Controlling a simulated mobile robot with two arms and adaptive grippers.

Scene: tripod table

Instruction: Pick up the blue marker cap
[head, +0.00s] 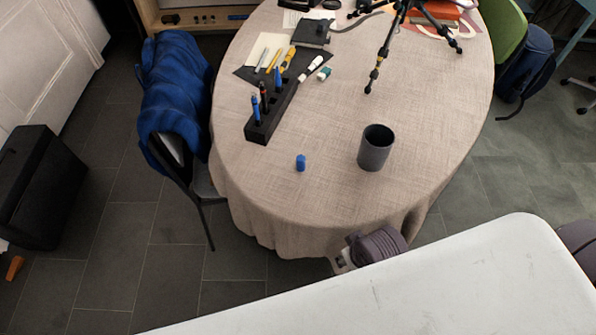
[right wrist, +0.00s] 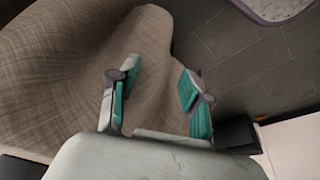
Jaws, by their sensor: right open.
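The blue marker cap (head: 300,162) stands on the cloth-covered table (head: 330,205) near its front edge, left of a dark grey cup (head: 376,148). My right gripper (right wrist: 157,97) is open and empty in the right wrist view, its teal-padded fingers apart over the hanging tablecloth. The cap does not show in the right wrist view. In the head view, part of my right arm shows at the table's front edge, to the right of and nearer than the cap. My left gripper is in neither view.
A black holder (head: 267,122) with several pens stands behind the cap to the left. White markers (head: 311,69) lie farther back, and a black tripod (head: 385,45) stands at the back. A chair with a blue jacket (head: 178,95) is at the left. Cloth around the cap is clear.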

